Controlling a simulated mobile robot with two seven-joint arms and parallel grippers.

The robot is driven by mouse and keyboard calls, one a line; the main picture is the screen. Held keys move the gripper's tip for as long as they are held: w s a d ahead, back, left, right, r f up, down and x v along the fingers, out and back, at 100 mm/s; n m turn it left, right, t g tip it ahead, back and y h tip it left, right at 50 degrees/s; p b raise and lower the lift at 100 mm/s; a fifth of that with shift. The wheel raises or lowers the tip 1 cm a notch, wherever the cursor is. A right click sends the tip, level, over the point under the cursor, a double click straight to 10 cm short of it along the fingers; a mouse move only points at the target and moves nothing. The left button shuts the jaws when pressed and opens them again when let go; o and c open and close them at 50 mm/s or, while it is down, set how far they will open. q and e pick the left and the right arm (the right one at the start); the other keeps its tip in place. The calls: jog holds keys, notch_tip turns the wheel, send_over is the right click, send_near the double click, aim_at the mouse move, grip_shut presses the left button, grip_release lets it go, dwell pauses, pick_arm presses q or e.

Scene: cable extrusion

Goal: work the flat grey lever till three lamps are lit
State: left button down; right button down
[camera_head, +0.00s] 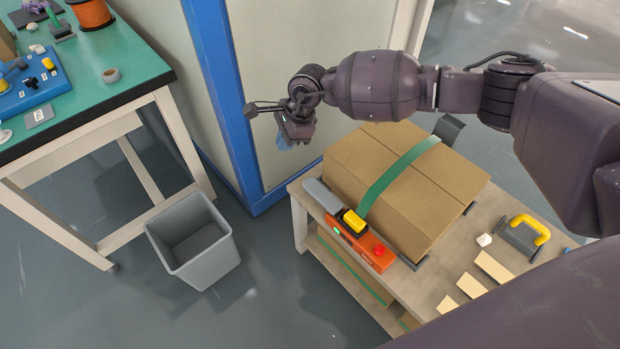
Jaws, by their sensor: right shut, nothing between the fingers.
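The flat grey lever (322,196) lies at the left end of an orange strapping tool (370,255), beside a carton on a low bench. The tool has a yellow block (354,221) on top and a red button (379,250) near its right end. A small green spot (337,231) shows on its front side; the lamps are too small to count. My right gripper (284,140) is shut and empty, above and to the left of the lever, apart from it and pointing down. My left gripper is not in view.
A brown carton (400,185) with a green strap (395,180) stands behind the tool. A blue post (222,100) rises close left of my gripper. A grey bin (195,240) stands on the floor. A yellow-handled tool (530,230) and wooden pieces (493,266) lie at right.

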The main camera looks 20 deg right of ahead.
aim_at(309, 184)
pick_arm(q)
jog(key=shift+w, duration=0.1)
pick_arm(e)
jog(key=d+n+h, duration=0.1)
jog(key=s+d+n+h, duration=0.1)
jog(key=d, duration=0.1)
jog(key=s+d+f+n+g+h, duration=0.1)
jog(key=d+h, duration=0.1)
jog(key=shift+d, duration=0.15)
